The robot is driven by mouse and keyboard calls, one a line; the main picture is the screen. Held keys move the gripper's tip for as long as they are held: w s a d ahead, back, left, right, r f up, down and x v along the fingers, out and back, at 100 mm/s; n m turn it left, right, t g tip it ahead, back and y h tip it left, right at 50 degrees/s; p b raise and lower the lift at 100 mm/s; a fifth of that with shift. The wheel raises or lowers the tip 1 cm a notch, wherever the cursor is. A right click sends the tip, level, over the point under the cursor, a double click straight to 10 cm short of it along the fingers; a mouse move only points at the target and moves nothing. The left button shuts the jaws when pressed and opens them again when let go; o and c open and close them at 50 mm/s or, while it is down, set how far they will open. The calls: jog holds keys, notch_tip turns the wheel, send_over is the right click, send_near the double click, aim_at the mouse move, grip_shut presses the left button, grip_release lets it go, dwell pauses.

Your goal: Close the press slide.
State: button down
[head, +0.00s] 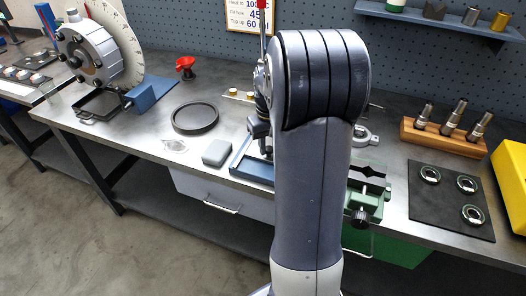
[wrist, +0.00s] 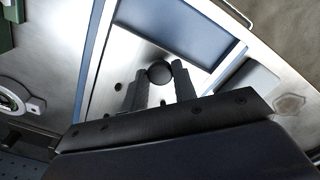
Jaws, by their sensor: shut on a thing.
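In the wrist view, the press slide (wrist: 118,66) is a bright metal plate with small dark holes, lying in a blue frame (wrist: 96,55). A dark round knob (wrist: 159,73) stands on it. My gripper (wrist: 160,78) has its two dark fingers on either side of the knob, shut on it. In the head view, the press's blue base (head: 250,172) shows left of my arm, with a red-tipped lever (head: 262,28) rising above. My arm hides much of the press, so how far the slide is out cannot be told.
A grey rounded box (head: 216,152) and a black round dish (head: 195,118) lie left of the press. A green vise (head: 368,196) stands right of my arm, before a wooden tool block (head: 440,138) and a dark mat (head: 451,205) with rings. A pegboard wall closes the back.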

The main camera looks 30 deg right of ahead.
jog(key=shift+w+d+r, duration=0.15)
jog(key=shift+w+d, duration=0.6)
jog(key=shift+d, duration=0.2)
jog(key=c, duration=1.4)
grip_release()
jog(key=shift+w+d, duration=0.1)
jog(key=shift+o, duration=1.3)
